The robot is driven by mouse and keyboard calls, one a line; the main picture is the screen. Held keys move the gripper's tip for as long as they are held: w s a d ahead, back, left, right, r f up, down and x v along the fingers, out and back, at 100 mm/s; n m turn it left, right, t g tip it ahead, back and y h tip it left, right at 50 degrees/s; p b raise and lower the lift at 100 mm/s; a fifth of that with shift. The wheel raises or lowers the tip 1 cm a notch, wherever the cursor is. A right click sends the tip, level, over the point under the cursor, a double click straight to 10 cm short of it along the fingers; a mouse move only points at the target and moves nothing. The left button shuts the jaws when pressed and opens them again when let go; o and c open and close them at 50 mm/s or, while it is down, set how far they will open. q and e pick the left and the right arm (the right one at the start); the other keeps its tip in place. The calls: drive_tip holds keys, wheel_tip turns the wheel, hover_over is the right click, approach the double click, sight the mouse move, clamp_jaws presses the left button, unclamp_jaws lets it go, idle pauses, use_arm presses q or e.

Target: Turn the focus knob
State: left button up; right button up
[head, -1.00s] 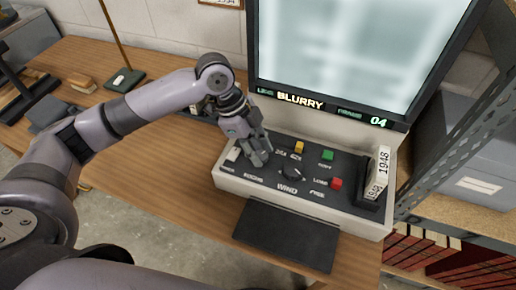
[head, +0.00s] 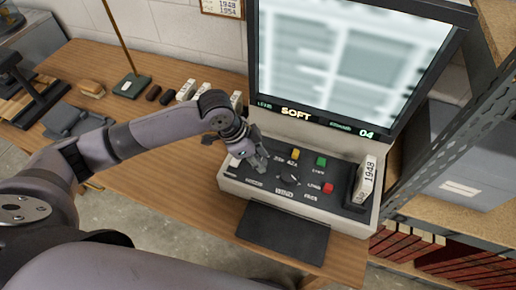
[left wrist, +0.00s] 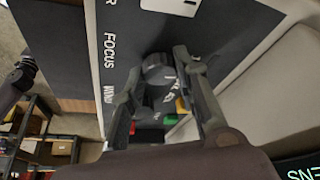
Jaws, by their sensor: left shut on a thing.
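The reader's control panel (head: 240,192) stands on the wooden desk. My left gripper (head: 260,164) reaches down onto the panel's left part and hides the focus knob in the head view. In the left wrist view the dark round focus knob (left wrist: 157,72) sits between the two fingers of my left gripper (left wrist: 157,64), beside the FOCUS lettering. The gripper is shut on the knob. The screen (head: 345,60) shows a soft-edged page, with the word SOFT (head: 296,114) lit below it. My right gripper is not in view.
The wind knob (head: 290,180) is close right of my gripper, with yellow (head: 295,154), green (head: 321,161) and red (head: 328,188) buttons around it. A white box marked 1948 (head: 367,182) stands at the panel's right end. A metal shelf (head: 440,110) bounds the right side.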

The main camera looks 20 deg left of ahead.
use_arm(q)
drive_tip(key=shift+r+n+t+p, duration=0.2)
drive_tip(key=shift+n+t+p, duration=0.1)
drive_tip(key=shift+n+p, duration=0.75)
drive_tip(key=shift+f+n+y+p, duration=0.15)
drive_tip(key=shift+n+y+p, duration=0.15)
drive_tip(key=shift+p, duration=0.3)
drive_tip(key=o, duration=1.1)
drive_tip(key=shift+o, duration=0.2)
drive_tip(key=v, duration=1.2)
drive_tip(key=shift+s, duration=0.2)
